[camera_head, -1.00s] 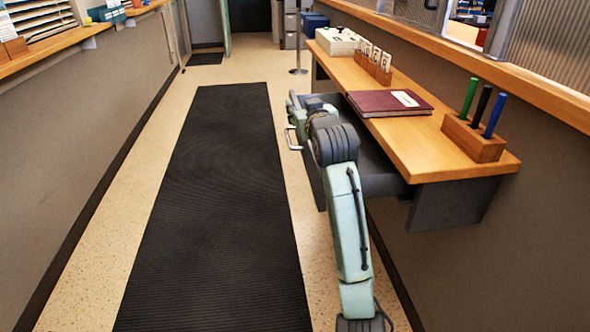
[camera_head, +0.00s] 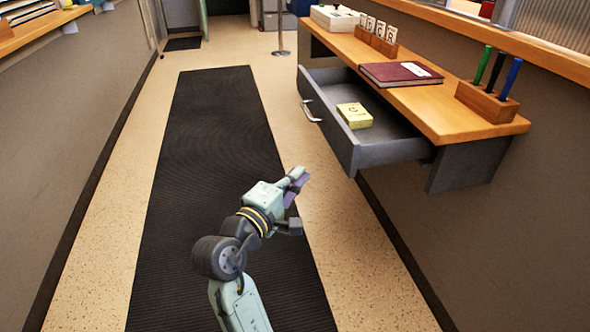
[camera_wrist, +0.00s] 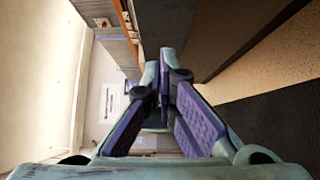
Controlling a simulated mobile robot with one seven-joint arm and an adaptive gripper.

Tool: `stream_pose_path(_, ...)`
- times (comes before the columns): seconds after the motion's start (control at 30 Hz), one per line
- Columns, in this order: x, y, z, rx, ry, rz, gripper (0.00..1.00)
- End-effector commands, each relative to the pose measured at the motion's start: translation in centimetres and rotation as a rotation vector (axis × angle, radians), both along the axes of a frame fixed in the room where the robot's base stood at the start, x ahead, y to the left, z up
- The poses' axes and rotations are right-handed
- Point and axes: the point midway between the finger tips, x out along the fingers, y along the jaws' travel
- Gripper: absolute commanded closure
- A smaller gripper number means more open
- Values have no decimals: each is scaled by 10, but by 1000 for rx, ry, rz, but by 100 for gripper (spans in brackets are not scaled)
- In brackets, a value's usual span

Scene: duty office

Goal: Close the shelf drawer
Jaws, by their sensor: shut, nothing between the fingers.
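The shelf drawer (camera_head: 366,155) is grey and stands pulled well out under the wooden shelf (camera_head: 425,105) in the head view. Its front has a metal handle (camera_head: 311,111). A small yellow box (camera_head: 354,115) lies inside it. My gripper (camera_head: 300,190) is in front of the drawer, to its lower left in the head view, apart from the drawer and the handle. In the wrist view the purple finger pads (camera_wrist: 164,100) come together at the far end with nothing between them.
A black floor mat (camera_head: 215,150) runs along the open floor on the left. A grey wall (camera_head: 530,200) stands right.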

Motion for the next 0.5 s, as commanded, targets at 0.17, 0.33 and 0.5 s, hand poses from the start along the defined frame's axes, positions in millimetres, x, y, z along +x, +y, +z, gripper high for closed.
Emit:
stream_pose_path(0.17,33,-19,3,-1,0,-5,100)
stream_pose_path(0.33,66,-35,3,0,-1,-4,100)
stream_pose_path(0.5,79,-58,2,3,-1,-3,100)
